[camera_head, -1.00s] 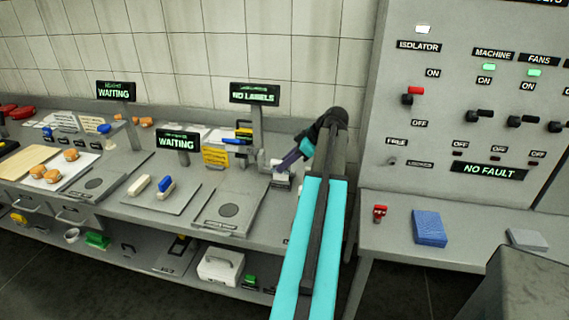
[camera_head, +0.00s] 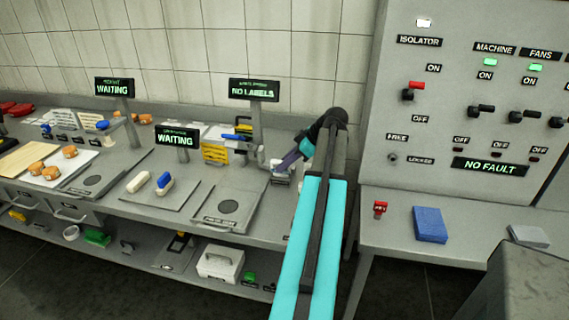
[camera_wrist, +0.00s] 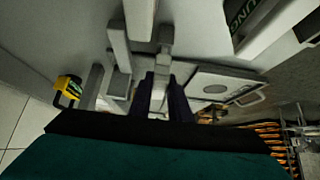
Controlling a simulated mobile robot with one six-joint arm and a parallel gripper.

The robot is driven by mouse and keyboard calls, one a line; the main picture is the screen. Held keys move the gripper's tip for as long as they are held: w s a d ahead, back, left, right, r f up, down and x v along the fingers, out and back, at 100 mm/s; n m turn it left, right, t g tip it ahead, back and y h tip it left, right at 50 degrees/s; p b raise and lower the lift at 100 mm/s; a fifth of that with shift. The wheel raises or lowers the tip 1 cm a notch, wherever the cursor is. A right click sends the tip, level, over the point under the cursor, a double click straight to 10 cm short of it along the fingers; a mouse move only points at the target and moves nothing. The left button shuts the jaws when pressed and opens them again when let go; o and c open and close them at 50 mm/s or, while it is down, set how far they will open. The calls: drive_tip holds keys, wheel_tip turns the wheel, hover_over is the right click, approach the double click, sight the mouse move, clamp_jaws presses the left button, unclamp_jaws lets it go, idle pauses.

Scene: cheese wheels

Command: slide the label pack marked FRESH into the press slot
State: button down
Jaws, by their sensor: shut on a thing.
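My gripper (camera_head: 281,169) reaches to the press at the right end of the bench, under the NO LABELS sign (camera_head: 254,90). It is shut on a small pale block, which I take to be the label pack (camera_head: 281,179); no FRESH marking is readable. In the wrist view my gripper's dark fingers (camera_wrist: 163,98) stand on either side of a pale piece, close to the grey bars of the press (camera_wrist: 165,38). The slot itself is hidden or too small to make out. I cannot tell whether the pack touches it.
The press's plate (camera_head: 226,208) lies left of my gripper, with a yellow notice (camera_head: 215,153) behind it. A control cabinet (camera_head: 470,100) and side table with a blue pad (camera_head: 429,225) stand right.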

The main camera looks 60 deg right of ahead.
drive_tip(key=shift+f+b, duration=0.5)
drive_tip(key=shift+f, duration=0.4)
drive_tip(key=c, duration=1.6)
unclamp_jaws()
drive_tip(key=shift+o, duration=0.2)
drive_tip(key=shift+s+r, duration=0.15)
drive_tip(key=b+v, duration=0.2)
drive_tip(key=v, duration=1.1)
drive_tip(key=shift+s+r, duration=0.15)
drive_tip(key=shift+s, duration=0.1)
drive_tip(key=shift+d, duration=0.1)
